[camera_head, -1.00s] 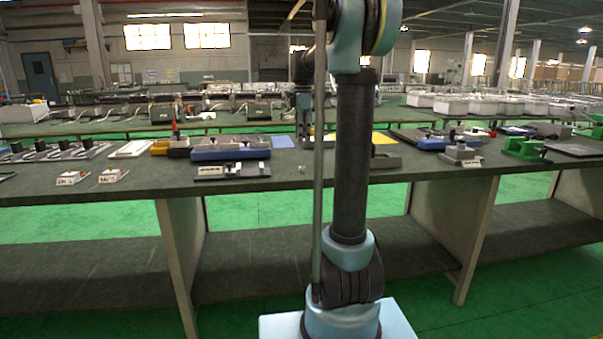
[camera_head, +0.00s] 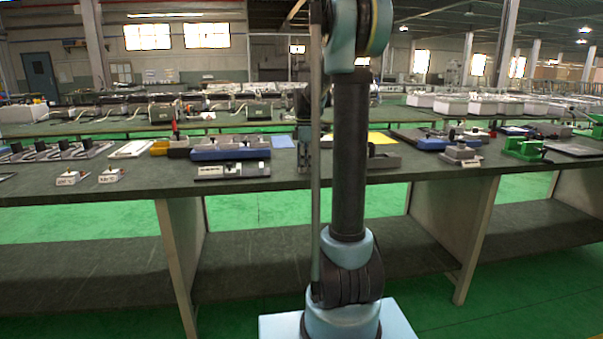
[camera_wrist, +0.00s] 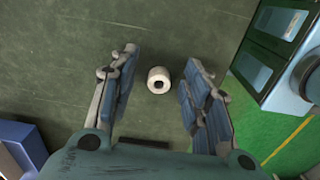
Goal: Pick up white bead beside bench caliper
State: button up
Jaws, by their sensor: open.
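In the wrist view my gripper (camera_wrist: 160,60) is open, with one finger on each side of the bead and a gap to both. In the head view my gripper (camera_head: 304,160) is low over the bench, partly behind my arm, and the bead cannot be made out there. The likely bench caliper (camera_head: 232,171), a dark plate with a white label and small parts, lies just left of the gripper.
A blue tray (camera_head: 231,153) stands behind the caliper, and two small labelled blocks (camera_head: 111,175) lie at the left. A grey box (camera_head: 384,160) is right of my arm. The bench's edge and green floor (camera_wrist: 280,135) show at the right in the wrist view.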

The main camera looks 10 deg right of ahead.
jog(key=shift+f, duration=0.2)
jog(key=c, duration=0.9)
